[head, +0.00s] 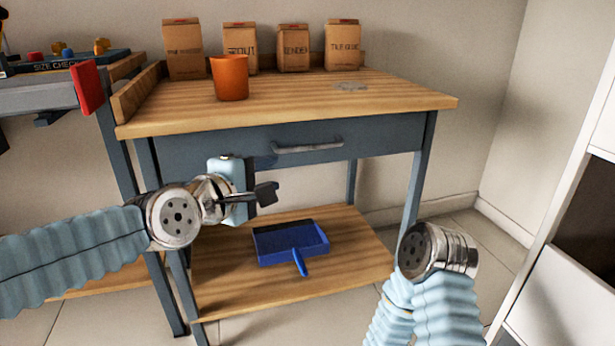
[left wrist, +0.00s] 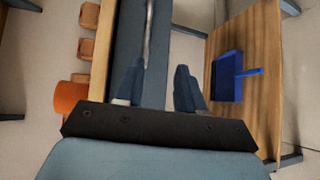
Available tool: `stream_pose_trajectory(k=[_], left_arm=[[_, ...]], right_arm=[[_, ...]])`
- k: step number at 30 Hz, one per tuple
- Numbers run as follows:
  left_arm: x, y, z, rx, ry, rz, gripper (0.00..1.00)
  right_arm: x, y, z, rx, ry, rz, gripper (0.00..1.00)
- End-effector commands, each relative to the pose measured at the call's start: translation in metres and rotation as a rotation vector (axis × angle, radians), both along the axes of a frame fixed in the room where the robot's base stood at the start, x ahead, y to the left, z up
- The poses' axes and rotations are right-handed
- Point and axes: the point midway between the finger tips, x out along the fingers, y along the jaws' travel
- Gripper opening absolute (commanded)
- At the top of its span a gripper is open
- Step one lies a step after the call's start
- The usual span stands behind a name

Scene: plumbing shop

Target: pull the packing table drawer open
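The packing table (head: 400,95) has a wooden top and a blue-grey drawer (head: 225,147) beneath it. The drawer front looks flush with the frame. Its silver bar handle (head: 307,147) runs across the front. My left gripper (head: 268,178) is below and left of the handle in the head view, apart from it. In the left wrist view, its two dark fingers (left wrist: 160,85) are spread with nothing between them, and the handle (left wrist: 149,30) lies ahead, nearer the left finger's side. My right arm shows at the lower right, but its gripper fingers are not seen.
An orange pot (head: 230,78) and several brown paper bags (head: 292,48) stand on the top. A blue dustpan (head: 290,242) lies on the lower shelf (head: 350,270). A bench with a red part (head: 87,87) adjoins at left. A white cabinet (head: 560,290) stands at right.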

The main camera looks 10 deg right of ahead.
Motion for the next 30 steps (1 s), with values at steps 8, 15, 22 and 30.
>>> stream_pose_trajectory(k=[8,15,22,30], left_arm=[[0.0,-0.019,0.022,-0.062,-0.004,-0.011,0.38],[0.04,-0.056,0.012,-0.059,-0.005,-0.01,0.38],[0.072,-0.086,0.004,-0.059,-0.007,-0.008,0.38],[0.087,-0.098,0.002,-0.058,-0.007,-0.006,0.38]], right_arm=[[0.001,-0.001,0.0,0.0,-0.001,-0.001,0.43],[0.0,0.0,0.008,0.0,0.001,0.0,0.43],[0.0,0.0,0.009,0.0,0.002,0.001,0.43],[0.0,0.0,0.01,0.0,0.002,0.001,0.43]])
